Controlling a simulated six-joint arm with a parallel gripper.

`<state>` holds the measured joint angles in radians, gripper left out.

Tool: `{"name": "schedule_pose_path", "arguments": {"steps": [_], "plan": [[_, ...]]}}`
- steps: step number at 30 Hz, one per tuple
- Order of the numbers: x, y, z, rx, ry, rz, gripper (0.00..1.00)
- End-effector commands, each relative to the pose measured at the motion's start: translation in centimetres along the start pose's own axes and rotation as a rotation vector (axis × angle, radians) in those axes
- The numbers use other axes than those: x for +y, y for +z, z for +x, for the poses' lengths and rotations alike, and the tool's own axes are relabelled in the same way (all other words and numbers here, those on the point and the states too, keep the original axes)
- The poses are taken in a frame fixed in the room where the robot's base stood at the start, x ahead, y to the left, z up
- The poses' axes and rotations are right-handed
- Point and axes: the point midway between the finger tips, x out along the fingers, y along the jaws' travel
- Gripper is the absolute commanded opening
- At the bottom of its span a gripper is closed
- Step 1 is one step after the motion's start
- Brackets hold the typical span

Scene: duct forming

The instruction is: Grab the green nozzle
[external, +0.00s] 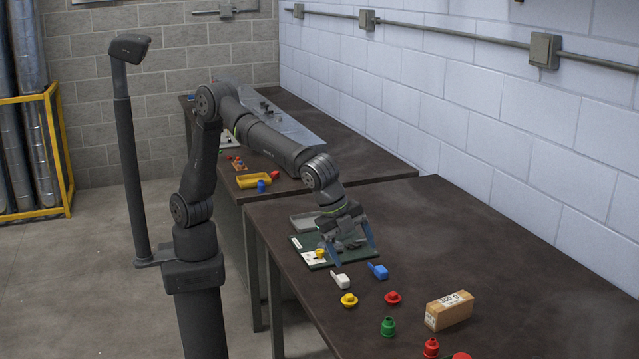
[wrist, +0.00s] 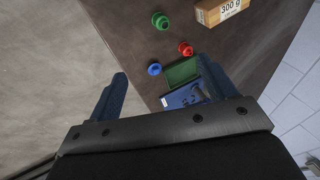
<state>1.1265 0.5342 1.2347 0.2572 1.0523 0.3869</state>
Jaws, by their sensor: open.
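The green nozzle (external: 388,327) stands on the dark table near the front in the external view, left of the cardboard box. A green piece of that kind shows at the top of the wrist view (wrist: 160,20), beyond the fingertips. My gripper (external: 348,250) hangs above the dark green board, farther back than the nozzle and apart from it. In the wrist view my gripper (wrist: 163,69) has its two blue fingers spread wide, with nothing held between them.
A cardboard box (external: 449,310) marked 300 g stands right of the nozzle. Red (external: 393,297) and yellow (external: 349,299) pieces lie behind it. More red pieces (external: 431,347) stand at the front. The table's right side is clear.

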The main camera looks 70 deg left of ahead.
Motion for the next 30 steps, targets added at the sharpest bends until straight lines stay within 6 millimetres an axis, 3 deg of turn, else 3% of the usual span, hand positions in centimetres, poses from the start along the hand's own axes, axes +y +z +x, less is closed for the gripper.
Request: {"name": "schedule_pose_path", "arguments": {"steps": [1,3,11,14,21,25,30], "plan": [[0.0,0.0,0.0,0.000,0.000,0.000,0.67],[0.0,0.0,0.0,0.000,0.000,0.000,0.57],[-0.1,0.1,0.2,0.000,0.005,-0.001,0.57],[-0.8,0.6,1.2,0.003,0.047,-0.004,0.57],[-4.5,2.8,5.8,0.093,0.260,-0.013,0.57],[-6.3,3.6,7.3,0.164,0.331,-0.018,0.57],[-7.0,3.8,8.4,0.209,0.363,-0.017,0.57]]}}
